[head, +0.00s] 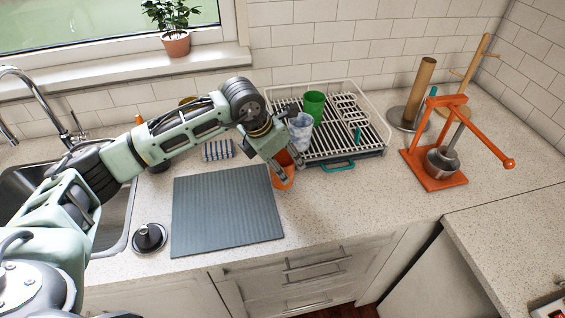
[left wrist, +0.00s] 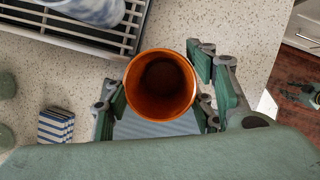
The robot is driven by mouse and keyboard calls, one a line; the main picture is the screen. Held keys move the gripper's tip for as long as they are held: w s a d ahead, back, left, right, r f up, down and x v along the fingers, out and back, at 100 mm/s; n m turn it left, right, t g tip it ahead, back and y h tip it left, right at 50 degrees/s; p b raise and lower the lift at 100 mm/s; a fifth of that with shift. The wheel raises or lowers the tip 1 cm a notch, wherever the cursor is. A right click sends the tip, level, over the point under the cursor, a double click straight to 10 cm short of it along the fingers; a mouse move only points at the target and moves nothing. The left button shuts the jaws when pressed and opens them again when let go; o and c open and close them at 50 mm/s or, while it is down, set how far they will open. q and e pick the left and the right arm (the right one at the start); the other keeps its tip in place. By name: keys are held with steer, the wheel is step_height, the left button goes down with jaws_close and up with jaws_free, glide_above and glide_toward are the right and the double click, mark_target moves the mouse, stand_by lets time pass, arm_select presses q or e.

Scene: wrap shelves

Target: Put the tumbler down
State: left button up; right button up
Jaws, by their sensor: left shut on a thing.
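An orange tumbler (head: 284,182) is held in my left gripper (head: 287,164), at the right edge of the grey ribbed mat (head: 225,205) and in front of the dish rack. In the left wrist view the tumbler (left wrist: 160,86) shows its open mouth toward the camera, with the green finger pads of the left gripper (left wrist: 160,98) on both sides of it. The fingers hide part of it in the head view. I cannot tell whether its base touches the counter. My right gripper is not in view.
The dish rack (head: 345,155) holds a green cup (head: 314,106) and a blue-white cup (head: 300,130). A striped sponge (head: 218,150) lies behind the mat. A black round item (head: 149,238) stands by the sink (head: 120,225). An orange press (head: 433,170) stands right. Counter between mat and press is clear.

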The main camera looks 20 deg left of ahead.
arm_select(q)
step_height(320, 180, down, 2)
steer(key=shift+f+p, duration=0.1)
steer(key=shift+p, duration=0.25)
steer(key=shift+f, duration=0.1)
steer(key=shift+f+b, duration=0.2)
steer(key=shift+b, duration=0.2)
steer(key=o, duration=0.8)
steer(key=shift+r, duration=0.1)
steer(key=o, duration=0.4)
steer(key=shift+c, duration=0.2)
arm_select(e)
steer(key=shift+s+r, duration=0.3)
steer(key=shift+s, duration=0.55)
